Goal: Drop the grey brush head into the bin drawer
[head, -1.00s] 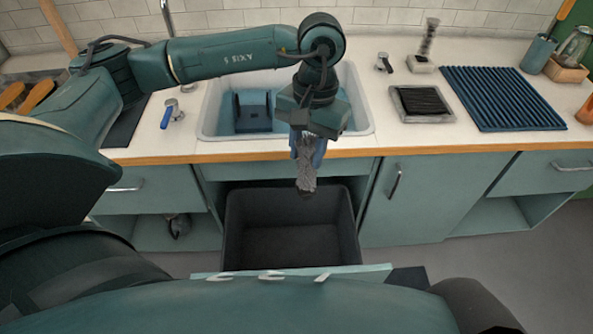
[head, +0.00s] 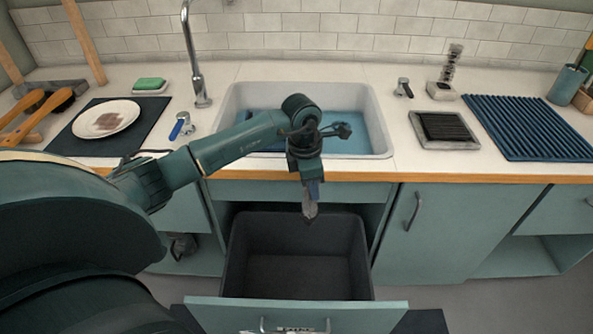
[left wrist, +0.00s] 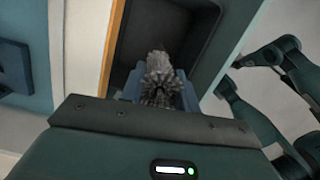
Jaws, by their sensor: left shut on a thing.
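The grey brush head (head: 310,203) hangs from my left gripper (head: 312,188), bristly and pointing down. It also shows in the left wrist view (left wrist: 160,78), between the blue fingertips of the left gripper (left wrist: 160,95). The left gripper is shut on it. The bin drawer (head: 232,262) is pulled out below the sink, with a dark open bin inside. In the head view the brush head is over the rear part of the bin opening, apart from its walls. The bin floor looks empty. My right gripper is not in view.
The counter edge (head: 240,174) and sink (head: 382,140) lie just behind the gripper. The drawer front (head: 350,312) stands at the near side. A plate (head: 105,119), a tray (head: 445,143) and a ribbed blue mat (head: 525,130) are on the counter.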

